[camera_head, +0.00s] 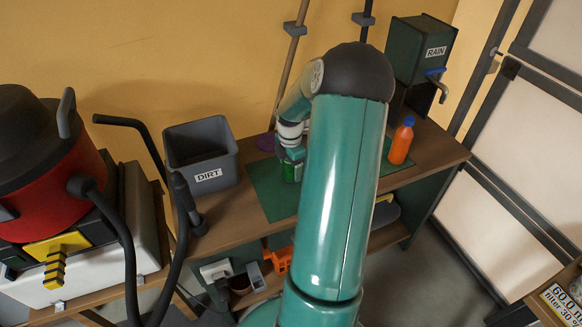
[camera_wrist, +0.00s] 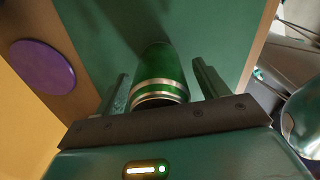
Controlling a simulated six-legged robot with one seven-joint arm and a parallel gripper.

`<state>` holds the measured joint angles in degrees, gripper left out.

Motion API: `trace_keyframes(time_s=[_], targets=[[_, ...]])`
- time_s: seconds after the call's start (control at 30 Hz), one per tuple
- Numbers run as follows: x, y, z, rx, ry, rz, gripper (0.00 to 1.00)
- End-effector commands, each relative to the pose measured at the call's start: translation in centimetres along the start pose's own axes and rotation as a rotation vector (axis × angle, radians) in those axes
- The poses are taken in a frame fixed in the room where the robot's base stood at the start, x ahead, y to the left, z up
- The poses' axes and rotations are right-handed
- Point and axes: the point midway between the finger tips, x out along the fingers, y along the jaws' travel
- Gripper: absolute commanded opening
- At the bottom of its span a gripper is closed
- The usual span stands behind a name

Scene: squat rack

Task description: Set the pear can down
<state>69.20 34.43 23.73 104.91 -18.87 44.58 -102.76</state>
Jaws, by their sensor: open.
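The pear can is a green can (camera_head: 291,172) with pale metal bands, on the green mat (camera_head: 268,190) on the wooden bench. In the wrist view the can (camera_wrist: 160,70) stands between the two fingers, with a visible gap on each side. My gripper (camera_wrist: 159,76) is open around it and does not appear to touch it. In the head view my gripper (camera_head: 291,156) is just above the can, partly hidden by my arm. The can's label is not readable.
A grey DIRT bin (camera_head: 204,156) stands left of the mat. An orange bottle (camera_head: 400,141) and a green RAIN container (camera_head: 422,50) are to the right. A purple disc (camera_wrist: 40,68) lies near the wall. Free mat surface surrounds the can.

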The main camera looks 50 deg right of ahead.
Motion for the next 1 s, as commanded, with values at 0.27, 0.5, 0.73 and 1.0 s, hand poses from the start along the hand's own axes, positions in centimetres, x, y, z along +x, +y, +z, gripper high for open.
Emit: trace_keyframes(time_s=[0.27,0.5,0.73,1.0], targets=[[0.4,0.0,0.0,0.0,-0.001,0.0,0.69],[0.4,0.0,0.0,0.0,-0.001,0.0,0.25],[0.4,0.0,0.0,0.0,-0.001,0.0,0.21],[-1.1,0.1,0.1,0.0,-0.003,0.002,0.21]])
